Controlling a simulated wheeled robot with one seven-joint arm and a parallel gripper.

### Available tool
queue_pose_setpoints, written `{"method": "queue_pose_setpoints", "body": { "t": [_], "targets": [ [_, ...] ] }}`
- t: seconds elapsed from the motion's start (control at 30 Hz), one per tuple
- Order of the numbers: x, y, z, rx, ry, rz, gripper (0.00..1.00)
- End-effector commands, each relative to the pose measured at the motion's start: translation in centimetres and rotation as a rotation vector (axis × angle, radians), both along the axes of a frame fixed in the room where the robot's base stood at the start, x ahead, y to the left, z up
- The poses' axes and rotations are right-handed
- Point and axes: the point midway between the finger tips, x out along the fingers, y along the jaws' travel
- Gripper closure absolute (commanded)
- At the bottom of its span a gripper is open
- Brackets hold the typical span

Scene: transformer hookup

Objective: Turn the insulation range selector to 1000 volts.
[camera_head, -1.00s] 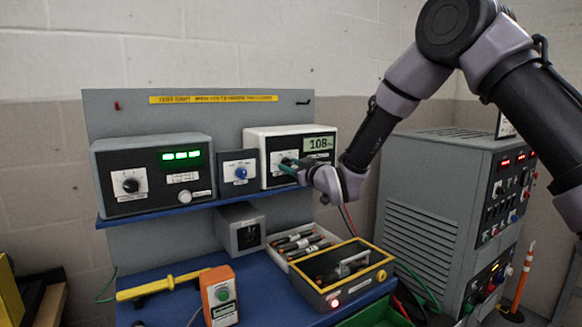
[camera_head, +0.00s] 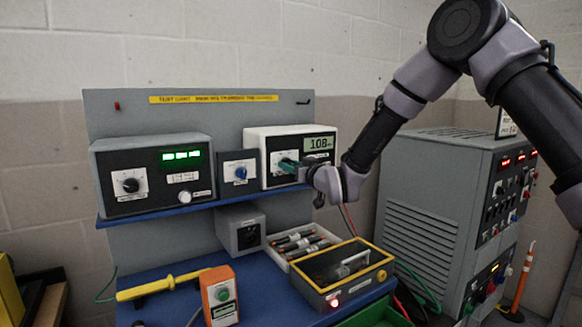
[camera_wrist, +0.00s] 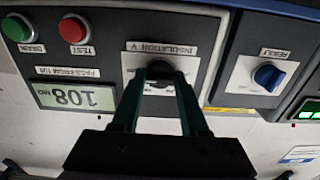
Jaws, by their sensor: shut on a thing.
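The insulation tester (camera_head: 272,140) is a white box with a dark face on the blue shelf, and its display reads 108. Its selector, a dark knob (camera_wrist: 163,80) on a white plate marked "INSULATION V", shows upside down in the wrist view. My gripper (camera_wrist: 162,75) has its two green fingers on either side of this knob, shut on it. In the head view my gripper (camera_head: 289,163) reaches the tester's face from the right and hides most of the selector. The volt marks and the pointer's setting cannot be read.
A green button (camera_wrist: 16,28) and a red TEST button (camera_wrist: 73,29) sit beside the selector. A blue RESULT knob (camera_wrist: 268,77) is on the neighbouring panel. A grey instrument (camera_head: 150,175) stands left on the shelf. A yellow-rimmed box (camera_head: 378,277) stands below my wrist.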

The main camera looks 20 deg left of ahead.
Motion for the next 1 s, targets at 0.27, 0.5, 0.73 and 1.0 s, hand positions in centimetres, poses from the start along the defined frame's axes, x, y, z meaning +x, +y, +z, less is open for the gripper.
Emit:
{"method": "queue_pose_setpoints", "body": {
  "t": [0.27, 0.5, 0.73, 1.0],
  "targets": [
    [0.0, 0.0, -0.1, -0.002, 0.001, 0.000, 0.27],
    [-0.1, -0.1, -0.1, -0.002, 0.001, 0.000, 0.27],
    [-2.0, -2.5, 0.0, -0.003, 0.000, -0.001, 0.27],
    [-5.5, -6.5, -0.1, -0.003, 0.001, -0.001, 0.27]
  ]
}}
